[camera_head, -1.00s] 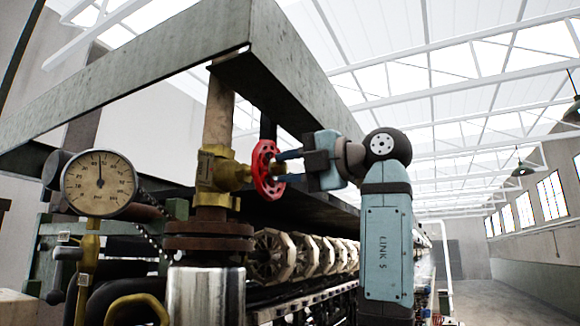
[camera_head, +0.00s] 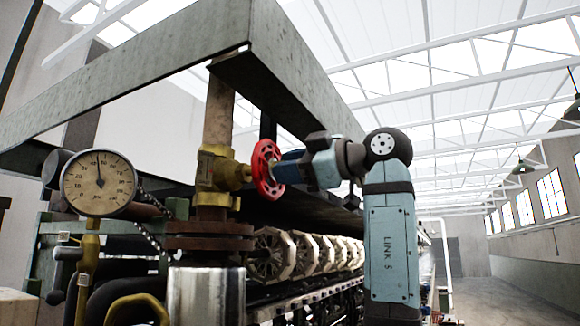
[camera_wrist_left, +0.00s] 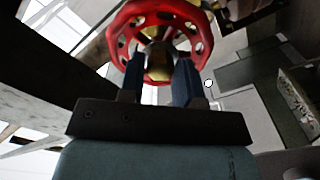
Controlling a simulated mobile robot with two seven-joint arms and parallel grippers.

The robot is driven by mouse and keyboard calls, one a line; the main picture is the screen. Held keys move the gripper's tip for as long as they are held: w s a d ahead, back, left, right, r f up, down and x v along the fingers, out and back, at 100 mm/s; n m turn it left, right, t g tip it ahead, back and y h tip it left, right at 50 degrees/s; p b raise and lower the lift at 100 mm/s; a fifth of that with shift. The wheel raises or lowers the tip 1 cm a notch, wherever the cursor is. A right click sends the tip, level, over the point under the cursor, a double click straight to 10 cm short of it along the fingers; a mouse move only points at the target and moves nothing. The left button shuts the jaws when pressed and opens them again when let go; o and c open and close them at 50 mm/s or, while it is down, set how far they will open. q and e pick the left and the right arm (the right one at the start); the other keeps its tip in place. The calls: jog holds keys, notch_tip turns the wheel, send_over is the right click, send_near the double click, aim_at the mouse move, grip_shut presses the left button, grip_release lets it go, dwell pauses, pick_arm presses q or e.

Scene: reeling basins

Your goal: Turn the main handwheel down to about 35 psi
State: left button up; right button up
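The red main handwheel (camera_head: 267,168) stands upright on a brass valve (camera_head: 214,170) on a vertical pipe. My left gripper (camera_head: 281,168) is at the wheel's right face. In the left wrist view the wheel (camera_wrist_left: 160,38) is at the top, with my two dark blue fingers (camera_wrist_left: 159,75) at its centre.
A grey steel beam frame (camera_head: 285,70) hangs over the valve. A dark flange (camera_head: 208,236) and a shiny cylinder (camera_head: 206,292) are below it. A row of pale reels (camera_head: 300,254) runs back under the frame. The aisle at the right is clear.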

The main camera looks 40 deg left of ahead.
pick_arm(q)
jog(key=shift+o, duration=0.9)
jog(key=shift+d, duration=0.1)
jog(key=p+v, duration=0.1)
jog(key=v, duration=0.6)
